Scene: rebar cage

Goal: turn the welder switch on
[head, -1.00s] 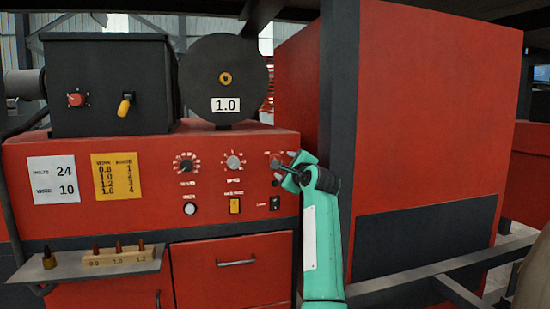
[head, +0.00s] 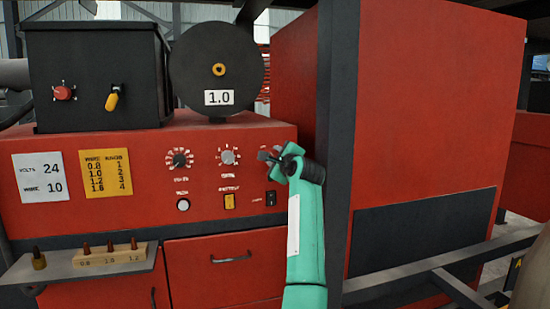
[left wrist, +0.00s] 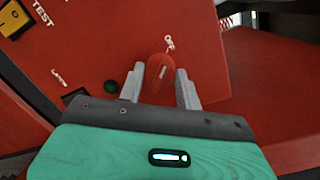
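The welder's red front panel (head: 130,215) fills the left half of the head view. In the left wrist view a round red switch knob (left wrist: 160,74) with a pale line on it sits on the panel, beside small white markings. In the head view my left gripper (head: 269,157) is at the panel's upper right and hides the knob. My right gripper is in neither view.
A dark post (head: 334,120) stands close right of my arm. A tip shelf (head: 75,268) juts out lower left.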

